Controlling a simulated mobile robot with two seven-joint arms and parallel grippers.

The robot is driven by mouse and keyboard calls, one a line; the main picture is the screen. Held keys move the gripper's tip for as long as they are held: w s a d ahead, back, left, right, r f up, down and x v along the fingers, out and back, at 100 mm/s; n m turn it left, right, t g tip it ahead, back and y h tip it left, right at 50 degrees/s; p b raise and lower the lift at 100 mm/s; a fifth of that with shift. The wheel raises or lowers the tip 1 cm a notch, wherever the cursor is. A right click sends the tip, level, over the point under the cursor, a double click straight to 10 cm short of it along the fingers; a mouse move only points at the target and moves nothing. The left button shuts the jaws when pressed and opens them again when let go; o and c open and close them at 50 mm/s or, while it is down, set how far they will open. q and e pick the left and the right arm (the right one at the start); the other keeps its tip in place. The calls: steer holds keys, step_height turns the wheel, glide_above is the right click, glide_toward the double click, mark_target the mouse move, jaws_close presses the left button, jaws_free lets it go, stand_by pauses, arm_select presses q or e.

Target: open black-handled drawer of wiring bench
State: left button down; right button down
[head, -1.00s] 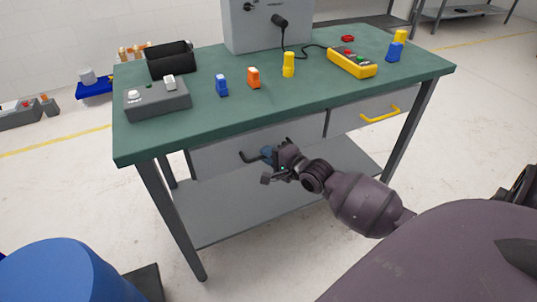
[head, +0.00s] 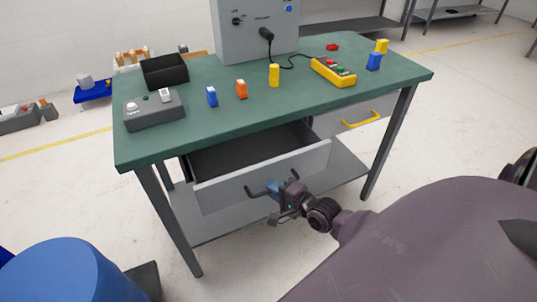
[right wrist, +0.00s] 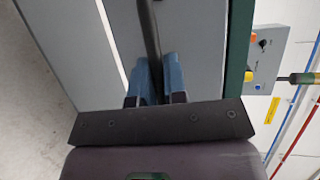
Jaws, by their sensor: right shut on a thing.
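The wiring bench (head: 130,157) has a green top and two grey drawers. The left drawer (head: 225,186) stands pulled out, and its empty-looking dark inside shows. Its black handle (head: 254,193) is on the front panel. My right gripper (head: 277,190) is shut on the black handle at its right part. In the right wrist view the two blue fingers (right wrist: 157,82) close around the black handle bar (right wrist: 149,30). The right drawer, with a yellow handle (head: 362,120), is shut. My left gripper is not in view.
On the bench top stand a black bin (head: 165,72), a grey button box (head: 153,112), coloured blocks, a yellow control box (head: 333,71) and a grey cabinet (head: 250,32). A lower shelf (head: 215,228) lies under the drawers. A blue round object (head: 60,275) is at the lower left.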

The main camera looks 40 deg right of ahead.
steer(key=s+a+p, duration=0.2)
steer(key=s, duration=0.8)
steer(key=s+a+p, duration=0.2)
steer(key=s+a, duration=0.1)
steer(key=s, duration=0.7)
steer(key=shift+s+p, duration=0.35)
steer(key=shift+p, duration=0.05)
steer(key=c, duration=1.2)
jaws_free()
steer(key=shift+v, duration=5.45)
